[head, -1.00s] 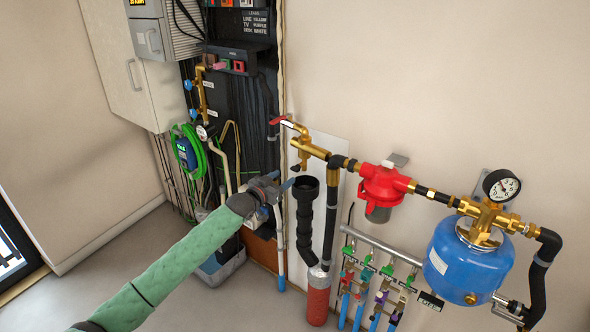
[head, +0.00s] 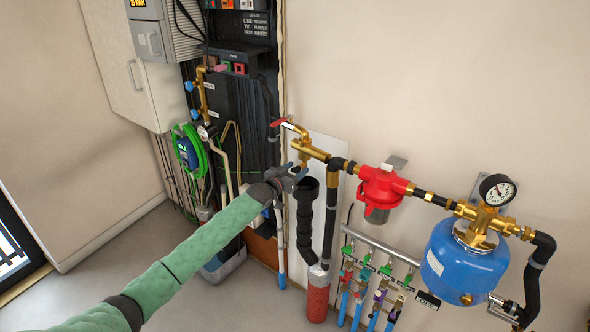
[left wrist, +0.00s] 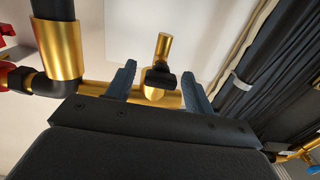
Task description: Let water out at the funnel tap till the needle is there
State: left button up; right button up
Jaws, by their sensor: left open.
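The brass funnel tap (head: 312,150) with a red lever (head: 279,122) sits on the wall pipe, above the black funnel (head: 307,184). The round white-faced gauge (head: 497,190) stands at right above the blue tank; its needle is too small to read surely. My left gripper (head: 291,171) is open and empty, just below and left of the tap and above the funnel's left side. In the left wrist view its two blue-grey fingers (left wrist: 158,84) stand apart, with a brass part (left wrist: 163,46) and a black piece showing between and beyond them. My right gripper is not seen.
A red filter housing (head: 381,187) and the blue tank (head: 464,263) are on the pipe to the right. The black funnel pipe runs down to a red pipe. An open dark cabinet with cables (head: 240,120) is behind my left arm.

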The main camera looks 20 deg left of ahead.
pick_arm(q)
jog(key=c, duration=1)
jog(key=shift+n, duration=0.6)
jog(key=shift+n+b, duration=0.35)
jog(key=shift+n, duration=0.75)
jog(key=shift+a+n, duration=0.1)
jog(key=shift+n, duration=0.4)
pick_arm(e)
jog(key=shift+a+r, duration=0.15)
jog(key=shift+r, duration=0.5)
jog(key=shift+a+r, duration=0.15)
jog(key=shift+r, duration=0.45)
pick_arm(q)
jog(key=o, duration=1)
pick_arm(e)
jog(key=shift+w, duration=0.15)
